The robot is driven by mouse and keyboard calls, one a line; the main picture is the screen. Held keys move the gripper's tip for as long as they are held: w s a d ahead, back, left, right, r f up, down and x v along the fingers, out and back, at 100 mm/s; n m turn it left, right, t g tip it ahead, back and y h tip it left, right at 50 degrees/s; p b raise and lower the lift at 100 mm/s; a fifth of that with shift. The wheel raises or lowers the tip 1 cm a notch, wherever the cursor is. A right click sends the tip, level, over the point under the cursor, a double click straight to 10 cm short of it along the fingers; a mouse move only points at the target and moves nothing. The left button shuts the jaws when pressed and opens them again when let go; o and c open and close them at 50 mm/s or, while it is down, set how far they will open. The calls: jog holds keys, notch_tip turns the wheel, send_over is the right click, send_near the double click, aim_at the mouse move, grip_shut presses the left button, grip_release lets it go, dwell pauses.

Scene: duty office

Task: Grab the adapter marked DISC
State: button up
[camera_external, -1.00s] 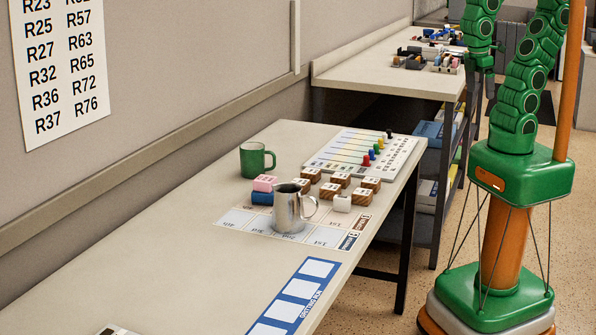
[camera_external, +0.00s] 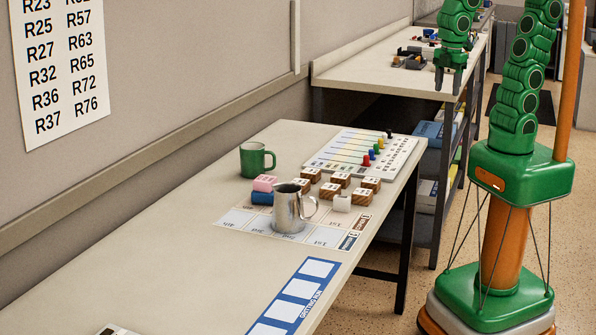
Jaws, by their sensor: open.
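My gripper (camera_external: 449,82) is open and empty, pointing down over the front right part of the far table (camera_external: 362,72). A group of small adapter-like pieces (camera_external: 408,58) in black, grey, orange and blue lies on that table, left of my gripper. My arm hides part of the group. The pieces are too small for any DISC marking to be read, so I cannot tell which one is the adapter.
The near table (camera_external: 190,235) holds a green mug (camera_external: 253,160), a metal jug (camera_external: 288,210), several lettered blocks (camera_external: 341,180) and a slider board (camera_external: 362,155). A shelf (camera_external: 428,195) stands under the far table. The far table's left front is clear.

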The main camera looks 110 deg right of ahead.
jog(key=w+d+f+n+h, duration=0.3)
jog(key=w+d+h, duration=0.4)
jog(key=w, duration=0.4)
jog(key=n+t+h, duration=0.4)
jog(key=n+t, duration=0.2)
jog(key=n, duration=0.6)
send_over(347, 198)
jog(key=s+d, duration=0.8)
jog(key=d, duration=0.1)
notch_tip(347, 198, down, 10)
jog(key=w+a+f+n+t+y, duration=0.1)
jog(key=a+f+n, duration=0.1)
jog(key=a+f, duration=0.1)
jog(key=w+a+f+n+t+y, duration=0.1)
jog(key=a+f+n, duration=0.2)
jog(key=a+f, duration=0.1)
jog(key=w+a+f+n+t, duration=0.1)
jog(key=a+f+n, duration=0.1)
jog(key=a, duration=0.3)
jog(key=shift+w+f+n+t+y, duration=0.2)
jog(key=shift+f, duration=0.25)
jog(key=shift+w+f+n+t+y, duration=0.2)
jog(key=shift+f, duration=0.25)
jog(key=shift+x, duration=1.2)
jog(key=shift+f+x, duration=0.2)
jog(key=shift+x, duration=2.35)
jog(key=shift+w, duration=0.1)
grip_shut()
